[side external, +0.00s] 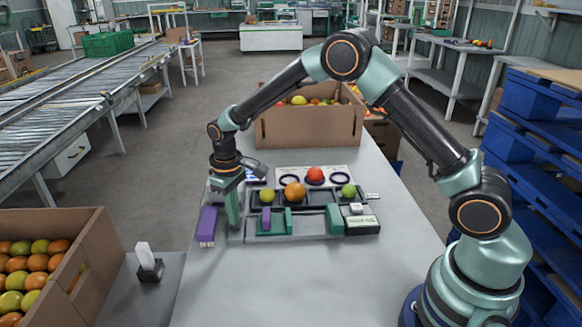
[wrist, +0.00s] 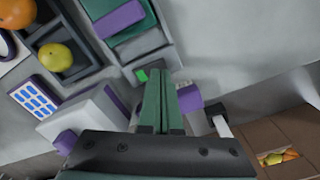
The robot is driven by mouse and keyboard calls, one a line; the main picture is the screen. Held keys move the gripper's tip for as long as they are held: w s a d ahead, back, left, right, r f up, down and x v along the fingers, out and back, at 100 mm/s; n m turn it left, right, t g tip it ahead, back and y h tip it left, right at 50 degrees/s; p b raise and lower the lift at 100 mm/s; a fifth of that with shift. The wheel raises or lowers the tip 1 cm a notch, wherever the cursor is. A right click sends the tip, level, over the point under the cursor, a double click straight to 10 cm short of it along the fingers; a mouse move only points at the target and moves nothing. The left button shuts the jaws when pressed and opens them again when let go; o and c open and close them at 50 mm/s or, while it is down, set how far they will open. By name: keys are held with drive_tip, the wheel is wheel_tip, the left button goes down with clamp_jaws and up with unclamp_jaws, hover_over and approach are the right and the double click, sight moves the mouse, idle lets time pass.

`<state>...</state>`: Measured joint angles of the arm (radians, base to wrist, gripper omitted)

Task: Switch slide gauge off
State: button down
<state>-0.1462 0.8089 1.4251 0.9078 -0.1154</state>
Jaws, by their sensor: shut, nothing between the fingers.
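My gripper (side external: 233,222) is shut and empty, pointing down at the left end of the tray on the table. In the wrist view its green fingers (wrist: 163,78) lie together. Just beside the fingertips is a grey piece with a small lit green display (wrist: 148,74), which looks like the slide gauge. The fingers hide part of it, and I cannot tell whether they touch it. No switch on it can be made out. In the side view the gauge is too small and covered to identify surely.
The grey tray (side external: 310,237) holds a yellow-green fruit (side external: 267,195), an orange one (side external: 294,192) and green and purple pieces. A purple brush-like item (side external: 208,226) lies left of my gripper. A cardboard box (side external: 308,130) stands behind. The front of the table (side external: 290,285) is clear.

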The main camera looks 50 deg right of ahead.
sight(235, 227)
drive_tip(key=shift+f, duration=0.9)
idle(0.4)
drive_tip(key=shift+r, duration=3.55)
drive_tip(key=s+d+r+m+t, duration=0.1)
drive_tip(key=s+d+r, duration=0.1)
drive_tip(key=s+r, duration=0.4)
drive_tip(key=s+d+r+m+t, duration=0.1)
drive_tip(key=s+d+r+t, duration=0.15)
drive_tip(key=r, duration=0.55)
drive_tip(key=s+d+r+m+t, duration=0.1)
drive_tip(key=s+d+t, duration=0.1)
drive_tip(key=s, duration=1)
drive_tip(key=shift+d+r, duration=0.2)
drive_tip(key=shift+d, duration=0.15)
